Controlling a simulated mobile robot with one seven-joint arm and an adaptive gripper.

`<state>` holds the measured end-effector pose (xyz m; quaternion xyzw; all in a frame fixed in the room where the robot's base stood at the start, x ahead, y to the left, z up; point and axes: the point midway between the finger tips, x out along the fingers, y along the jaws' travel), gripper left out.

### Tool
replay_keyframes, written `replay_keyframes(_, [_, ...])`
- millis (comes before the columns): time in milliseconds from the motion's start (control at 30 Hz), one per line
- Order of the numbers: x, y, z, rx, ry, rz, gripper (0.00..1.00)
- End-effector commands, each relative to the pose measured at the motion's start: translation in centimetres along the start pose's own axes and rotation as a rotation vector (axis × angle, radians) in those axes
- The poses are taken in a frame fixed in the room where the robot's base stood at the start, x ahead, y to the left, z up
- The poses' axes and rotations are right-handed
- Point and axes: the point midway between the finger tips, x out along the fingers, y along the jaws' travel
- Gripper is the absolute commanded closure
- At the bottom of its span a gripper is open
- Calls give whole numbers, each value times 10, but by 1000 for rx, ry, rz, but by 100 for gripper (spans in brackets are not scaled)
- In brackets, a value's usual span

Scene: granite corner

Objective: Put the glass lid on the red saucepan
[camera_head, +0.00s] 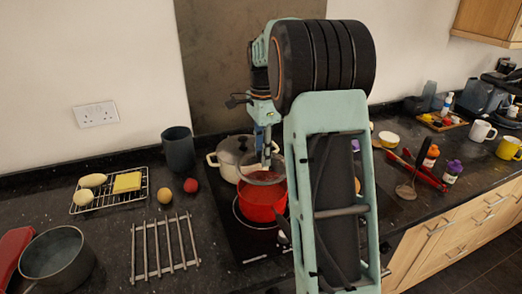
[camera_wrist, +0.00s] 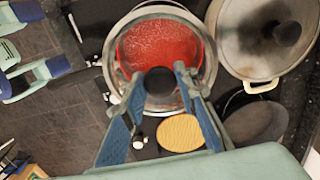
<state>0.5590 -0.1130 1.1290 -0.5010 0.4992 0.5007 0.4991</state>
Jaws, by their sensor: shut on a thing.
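My gripper (camera_head: 265,150) is shut on the dark knob of the glass lid (camera_head: 277,163). In the wrist view the fingertips of my gripper (camera_wrist: 160,76) flank the knob, and the clear lid with its pale metal rim (camera_wrist: 121,27) spreads beyond them. The red saucepan (camera_head: 259,208) stands on the dark hob, under the lid. In the wrist view the red saucepan (camera_wrist: 158,47) shows through the glass, off toward the top of the lid. In the head view the lid looks just above the pan; contact between them cannot be told. My arm hides the pan's right side.
A cream pot with a lid (camera_head: 229,157) stands close behind the red saucepan, and it also fills the upper right of the wrist view (camera_wrist: 250,65). A slatted metal trivet (camera_head: 160,249), a grey pot (camera_head: 57,258) and a wire rack (camera_head: 84,207) are at left.

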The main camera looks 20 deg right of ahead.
Motion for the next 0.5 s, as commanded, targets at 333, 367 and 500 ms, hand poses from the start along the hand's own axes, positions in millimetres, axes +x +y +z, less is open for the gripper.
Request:
replay_keyframes(333, [39,0,0,0,0,-1,100])
replay_keyframes(367, [42,0,0,0,0,-1,100])
replay_keyframes(500, [53,0,0,0,0,0,100])
